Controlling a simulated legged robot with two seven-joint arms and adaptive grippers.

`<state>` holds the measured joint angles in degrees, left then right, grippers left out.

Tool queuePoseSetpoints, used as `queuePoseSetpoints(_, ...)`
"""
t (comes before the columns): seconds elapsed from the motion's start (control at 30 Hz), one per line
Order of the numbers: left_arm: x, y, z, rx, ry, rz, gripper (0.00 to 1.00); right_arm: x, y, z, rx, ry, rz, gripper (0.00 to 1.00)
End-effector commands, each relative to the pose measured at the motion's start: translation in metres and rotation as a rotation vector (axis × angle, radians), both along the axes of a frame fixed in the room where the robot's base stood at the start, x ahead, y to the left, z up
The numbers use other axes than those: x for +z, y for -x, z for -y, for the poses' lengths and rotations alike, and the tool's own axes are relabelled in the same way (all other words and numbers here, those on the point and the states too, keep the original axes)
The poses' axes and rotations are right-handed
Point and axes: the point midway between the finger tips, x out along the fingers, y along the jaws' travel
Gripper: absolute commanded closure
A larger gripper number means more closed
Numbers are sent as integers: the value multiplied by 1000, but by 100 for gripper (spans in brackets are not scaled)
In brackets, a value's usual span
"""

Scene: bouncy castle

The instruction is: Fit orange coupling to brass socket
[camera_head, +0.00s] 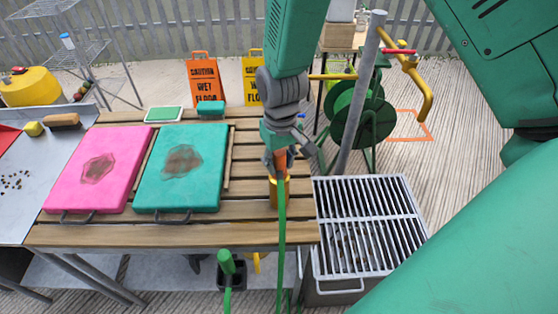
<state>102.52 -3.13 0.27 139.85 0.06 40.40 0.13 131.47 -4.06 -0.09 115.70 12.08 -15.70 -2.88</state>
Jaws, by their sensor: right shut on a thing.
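My right gripper (281,165) points down near the right end of the slatted wooden table. It is shut on the orange coupling (280,158), which shows only partly between the fingers. The brass socket (274,192), a yellow-gold cylinder, stands upright directly below the coupling. The coupling's lower end meets the socket's top in this view; I cannot tell whether it is seated in it. A green hose (282,235) runs down in front of the socket and over the table's front edge. My left gripper is not in view.
A pink pad (110,160) and a teal pad (190,155) lie on the slatted table (130,235). A metal grate box (370,225) stands to the right. A green hose reel (360,115) with a yellow-handled pipe stands behind. Wet-floor signs (206,85) stand at the back.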

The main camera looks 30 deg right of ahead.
Motion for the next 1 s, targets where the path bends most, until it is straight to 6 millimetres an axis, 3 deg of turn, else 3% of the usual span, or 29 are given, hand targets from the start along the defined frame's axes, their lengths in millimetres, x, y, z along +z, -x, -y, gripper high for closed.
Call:
queuePoseSetpoints(0.97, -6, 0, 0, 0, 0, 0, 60, -12, 0, 0, 0, 0, 0, 99)
queuePoseSetpoints(1.0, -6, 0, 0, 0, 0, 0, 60, -12, 0, 0, 0, 0, 0, 70)
